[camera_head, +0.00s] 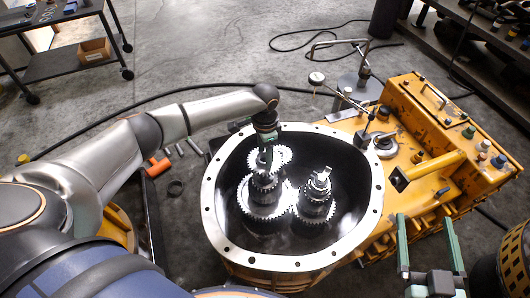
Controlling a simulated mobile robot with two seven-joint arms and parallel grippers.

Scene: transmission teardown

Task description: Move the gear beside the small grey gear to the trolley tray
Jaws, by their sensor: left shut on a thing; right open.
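Several light metal gears stand inside the round open housing (211,190). A toothed gear (283,157) lies at the back. A left stack has a small gear (265,181) above a wide gear (262,209). A right stack (317,203) stands beside it. My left gripper (265,163) reaches down into the housing, shut on a gear at the top of the left stack or just behind it; its fingers hide the contact. I cannot tell which is the small grey gear. My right gripper (430,245) is open and empty at the lower right, outside the housing.
A dark trolley (62,62) with trays and a cardboard box (95,50) stands at the far left. The yellow machine body (415,120) extends right of the housing. A gauge stand (358,85) rises behind it. An orange-handled tool (158,166) lies left of the housing.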

